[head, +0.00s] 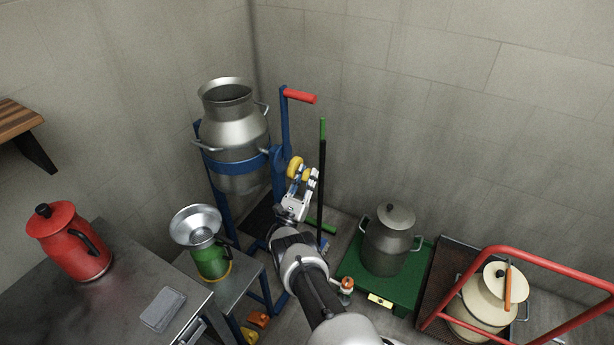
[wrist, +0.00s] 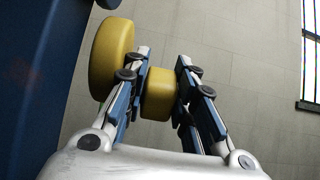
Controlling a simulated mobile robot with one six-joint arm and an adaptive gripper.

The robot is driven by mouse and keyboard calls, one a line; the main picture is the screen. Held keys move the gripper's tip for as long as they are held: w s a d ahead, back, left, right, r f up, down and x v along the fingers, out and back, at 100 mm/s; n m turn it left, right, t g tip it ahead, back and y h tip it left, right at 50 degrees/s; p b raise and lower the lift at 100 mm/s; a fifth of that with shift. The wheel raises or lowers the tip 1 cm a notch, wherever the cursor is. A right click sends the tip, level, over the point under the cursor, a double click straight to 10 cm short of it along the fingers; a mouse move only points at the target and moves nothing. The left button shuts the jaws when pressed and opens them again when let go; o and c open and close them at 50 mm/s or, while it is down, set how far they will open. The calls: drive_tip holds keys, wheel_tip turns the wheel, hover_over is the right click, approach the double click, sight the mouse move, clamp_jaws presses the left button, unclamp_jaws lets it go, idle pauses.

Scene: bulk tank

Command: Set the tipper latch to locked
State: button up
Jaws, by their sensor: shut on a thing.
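The tipper (head: 285,130) is a blue frame that carries a metal milk can (head: 236,132) upright, mouth up, and has a red handle (head: 300,96) at its upper right. A yellow latch knob (head: 295,165) sits on the frame's right side, below the handle. In the wrist view the latch knob shows as a wide yellow disc (wrist: 110,58) and a narrower yellow part (wrist: 158,94). My gripper (head: 304,179) has its fingers on both sides of the narrower part and is shut on it. No lock marking can be read.
A green-handled pole (head: 322,180) stands close to the right of my gripper. A metal bench with a red jug (head: 69,241) is at the left. A funnel in a green can (head: 207,245) stands nearer. A lidded can (head: 388,240) stands on a green platform at the right.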

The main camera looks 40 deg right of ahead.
sight(305, 182)
drive_tip(key=o, duration=1.1)
drive_tip(key=shift+c, duration=0.2)
drive_tip(key=v, duration=0.7)
drive_tip(key=shift+a+f, duration=0.2)
